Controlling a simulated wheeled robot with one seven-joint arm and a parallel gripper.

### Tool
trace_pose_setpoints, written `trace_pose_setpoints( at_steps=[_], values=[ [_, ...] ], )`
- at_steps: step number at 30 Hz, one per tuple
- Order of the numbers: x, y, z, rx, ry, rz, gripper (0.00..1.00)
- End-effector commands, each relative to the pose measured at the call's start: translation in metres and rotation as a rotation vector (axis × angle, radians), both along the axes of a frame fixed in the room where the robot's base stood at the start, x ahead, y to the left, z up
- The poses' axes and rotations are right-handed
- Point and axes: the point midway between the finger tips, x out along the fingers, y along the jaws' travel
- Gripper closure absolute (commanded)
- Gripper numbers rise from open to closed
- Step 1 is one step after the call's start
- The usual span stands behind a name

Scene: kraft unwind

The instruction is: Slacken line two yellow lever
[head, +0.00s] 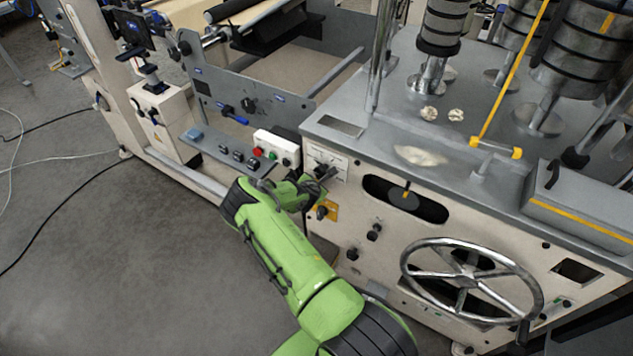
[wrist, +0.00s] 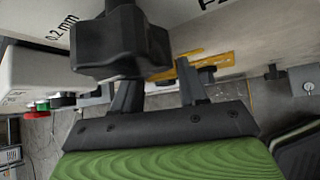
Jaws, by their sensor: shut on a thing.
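My gripper (head: 316,186) is at the front panel of the grey machine, beside a yellow plate (head: 331,207). In the wrist view its two dark fingers (wrist: 158,90) stand a little apart. The yellow piece (wrist: 217,58) runs behind and between them. I take my gripper to be shut on the yellow lever there, but the grasped part is largely hidden. A large black knob (wrist: 120,42) stands close in front of the left finger and covers its tip.
A white box with red and green buttons (head: 276,147) stands just left of the panel. A large handwheel (head: 472,283) and black knobs (head: 374,232) are on the panel to the right. The floor (head: 130,250) at left is open, with cables on it.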

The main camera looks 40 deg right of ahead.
Motion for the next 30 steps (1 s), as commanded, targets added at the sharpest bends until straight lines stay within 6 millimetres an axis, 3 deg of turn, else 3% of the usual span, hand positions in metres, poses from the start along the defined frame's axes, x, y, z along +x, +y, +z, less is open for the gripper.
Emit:
trace_pose_setpoints(
  at_steps=[22,23,27,30],
  values=[
    [0.0012,0.0007,0.0017,-0.028,0.077,0.001,1.00],
    [0.0012,0.0008,0.0016,-0.028,0.077,0.001,0.53],
    [0.0011,0.0007,0.0016,-0.028,0.077,0.001,0.32],
    [0.0010,0.0005,0.0017,-0.028,0.076,0.001,0.32]
  ],
)
